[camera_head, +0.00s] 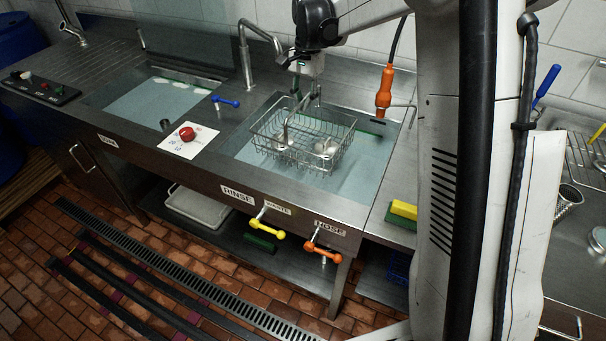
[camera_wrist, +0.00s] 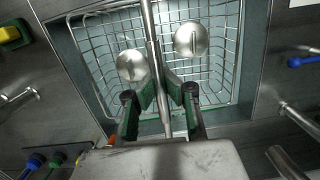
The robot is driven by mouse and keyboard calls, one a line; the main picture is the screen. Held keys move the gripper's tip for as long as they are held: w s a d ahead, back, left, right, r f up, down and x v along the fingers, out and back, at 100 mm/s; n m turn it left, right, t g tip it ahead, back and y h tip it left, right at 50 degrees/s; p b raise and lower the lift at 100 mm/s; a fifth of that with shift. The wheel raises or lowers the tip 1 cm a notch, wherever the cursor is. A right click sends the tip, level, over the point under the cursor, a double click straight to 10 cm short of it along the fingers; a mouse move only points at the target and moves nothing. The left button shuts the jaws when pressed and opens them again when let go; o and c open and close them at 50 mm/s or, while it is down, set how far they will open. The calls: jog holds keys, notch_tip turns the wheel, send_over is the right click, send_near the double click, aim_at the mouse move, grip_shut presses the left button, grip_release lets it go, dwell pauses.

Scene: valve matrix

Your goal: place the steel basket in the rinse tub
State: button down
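The steel wire basket (camera_head: 275,152) sits inside the rinse tub (camera_head: 352,192), over the pale blue tub floor. In the wrist view the basket (camera_wrist: 98,45) lies within the tub's rim, and its handle stands upright across the middle. Two shiny steel round items (camera_wrist: 191,39) lie in the basket. My gripper (camera_wrist: 160,92) is directly above the basket, one green-padded finger on each side of the handle (camera_wrist: 151,35). I cannot tell whether the pads press on the handle. Whether the basket's base touches the tub floor is also unclear.
A grey faucet (camera_head: 243,55) stands behind the tub at left. An orange hose nozzle (camera_head: 384,90) hangs at the right. A red knob (camera_head: 187,133) and blue lever (camera_head: 226,101) sit left of it. A yellow-green sponge (camera_head: 403,211) lies at the right. Yellow and orange levers (camera_head: 322,250) project in front.

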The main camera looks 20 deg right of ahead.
aim_at(290, 133)
jog(key=w+f+m+b, duration=0.1)
jog(key=w+f+m, duration=0.1)
jog(key=m, duration=0.1)
jog(key=w+f+m+t+b, duration=0.1)
jog(key=w+f+m, duration=0.1)
jog(key=m, duration=0.2)
jog(key=w+d+f+m+b, duration=0.1)
jog(key=f+m, duration=0.1)
jog(key=m, duration=0.2)
jog(key=shift+w+y+b, duration=0.35)
jog(key=shift+w+y, duration=0.05)
jog(key=a+f+m+b, duration=0.1)
jog(key=m, duration=0.1)
jog(key=f+m+b, duration=0.1)
jog(key=f+m, duration=0.1)
jog(key=w+a+f+m+b, duration=0.1)
jog(key=m, duration=0.1)
jog(key=shift+a+f+t, duration=0.3)
jog(key=shift+t, duration=0.1)
jog(key=shift+a+f+m, duration=0.15)
jog(key=shift+f+m, duration=0.15)
jog(key=shift+f, duration=0.2)
notch_tip(290, 133, down, 9)
jog(key=shift+b, duration=0.3)
jog(key=shift+f, duration=0.15)
